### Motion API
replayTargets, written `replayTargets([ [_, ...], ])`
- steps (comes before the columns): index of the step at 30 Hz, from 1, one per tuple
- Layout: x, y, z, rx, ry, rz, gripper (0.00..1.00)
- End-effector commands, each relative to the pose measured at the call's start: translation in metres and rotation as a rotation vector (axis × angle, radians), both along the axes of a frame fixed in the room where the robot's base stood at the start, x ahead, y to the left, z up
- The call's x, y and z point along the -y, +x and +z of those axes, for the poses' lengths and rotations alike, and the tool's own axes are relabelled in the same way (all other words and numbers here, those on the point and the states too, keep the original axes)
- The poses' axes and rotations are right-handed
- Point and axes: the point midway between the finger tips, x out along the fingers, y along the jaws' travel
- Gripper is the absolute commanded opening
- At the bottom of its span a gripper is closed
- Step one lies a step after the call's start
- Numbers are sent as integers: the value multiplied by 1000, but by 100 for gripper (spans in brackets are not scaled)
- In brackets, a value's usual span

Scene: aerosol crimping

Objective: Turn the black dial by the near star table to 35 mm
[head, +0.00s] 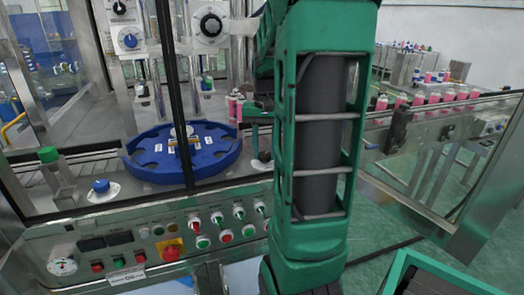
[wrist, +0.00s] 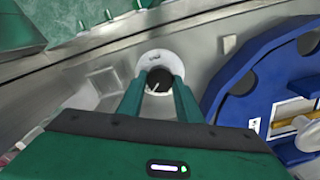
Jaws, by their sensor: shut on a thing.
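The black dial (wrist: 158,80) shows in the wrist view, on a round pale scale plate (wrist: 162,61) set into the metal deck. A light pointer line is visible on its face; the scale marks are too small to read. My gripper (wrist: 158,92) has its two green fingers on either side of the dial, shut on it. The blue star table (wrist: 240,82) lies just right of the dial in the wrist view. The star table also shows in the head view (head: 150,172).
A control panel (head: 160,235) with buttons and a red emergency stop (head: 172,250) runs along the machine front. A blue knob (head: 100,186) stands left of the star table. Dark frame posts cross the opening. Pink cans (head: 433,98) line a conveyor at right.

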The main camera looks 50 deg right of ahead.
Motion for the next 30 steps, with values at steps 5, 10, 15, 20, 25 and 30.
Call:
replayTargets([
  [5,-1,1,0,0,1,-1,10],
  [10,-2,1,0,0,1,0,10],
  [15,-1,1,0,0,1,-1,51],
  [20,-1,1,0,1,1,-2,51],
  [25,0,1,4,1,0,-3,51],
  [30,0,1,25,4,-2,-2,51],
])
